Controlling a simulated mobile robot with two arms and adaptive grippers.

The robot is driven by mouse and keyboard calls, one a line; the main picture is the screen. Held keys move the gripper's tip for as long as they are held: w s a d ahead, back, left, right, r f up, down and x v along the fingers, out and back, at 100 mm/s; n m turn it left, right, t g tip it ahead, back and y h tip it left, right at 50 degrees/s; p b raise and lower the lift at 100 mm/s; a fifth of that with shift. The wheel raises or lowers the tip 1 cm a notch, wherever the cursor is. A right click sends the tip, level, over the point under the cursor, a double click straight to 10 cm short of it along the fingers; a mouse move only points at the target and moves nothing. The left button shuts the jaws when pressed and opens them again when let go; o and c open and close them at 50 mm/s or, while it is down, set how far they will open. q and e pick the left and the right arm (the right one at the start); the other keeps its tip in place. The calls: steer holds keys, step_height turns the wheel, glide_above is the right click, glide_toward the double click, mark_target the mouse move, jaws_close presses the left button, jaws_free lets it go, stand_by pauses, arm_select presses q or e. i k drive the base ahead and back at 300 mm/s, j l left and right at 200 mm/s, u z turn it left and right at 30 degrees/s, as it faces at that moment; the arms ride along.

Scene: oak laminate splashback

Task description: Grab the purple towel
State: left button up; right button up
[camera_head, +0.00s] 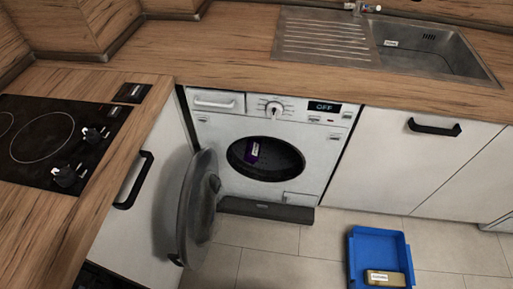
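A small purple item (250,150) with a pale label is inside the dark drum (278,165) of the white washing machine, towards the drum's left side. It looks like the purple towel, but it is too small to make out its folds. The washing machine (232,124) stands under the counter, and its display reads OFF. Its round door (200,207) is swung open to the left. Neither of my grippers shows in the head view.
A blue tray (357,262) with a tan labelled item (385,278) sits on the tiled floor (310,250) at the lower right. A cooktop (40,140) is on the left counter, and a sink (420,50) is at the upper right. Floor before the machine is clear.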

mark_target(252, 155)
steer(key=i+l+z, duration=0.2)
steer(key=i+z, duration=0.15)
steer(key=i+l+z, duration=0.1)
steer(key=i+z, duration=0.2)
steer(key=i, duration=0.15)
